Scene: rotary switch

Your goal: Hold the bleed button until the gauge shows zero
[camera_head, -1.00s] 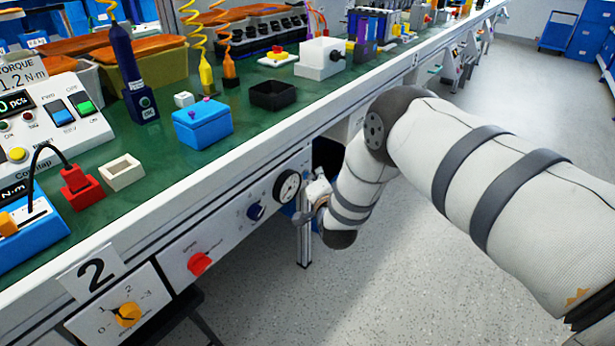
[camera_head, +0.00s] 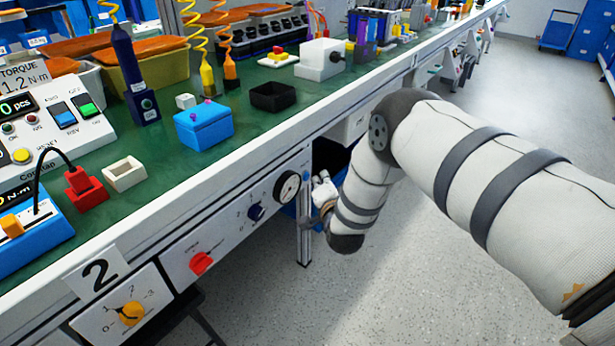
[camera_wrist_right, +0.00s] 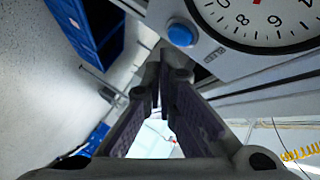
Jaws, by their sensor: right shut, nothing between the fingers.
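The round white gauge (camera_head: 287,187) is on the front panel below the bench edge. Its lower dial also shows in the right wrist view (camera_wrist_right: 262,18), where red needle parts show at the cropped top edge; I cannot tell the reading. A round blue button (camera_wrist_right: 181,34) sits beside the gauge in the right wrist view. In the head view my right gripper (camera_head: 322,196) is just right of the gauge. My left gripper is not in view.
The green bench top (camera_head: 160,190) holds many items. Open floor (camera_head: 400,290) lies in front. Blue bins (camera_wrist_right: 85,35) show in the wrist view.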

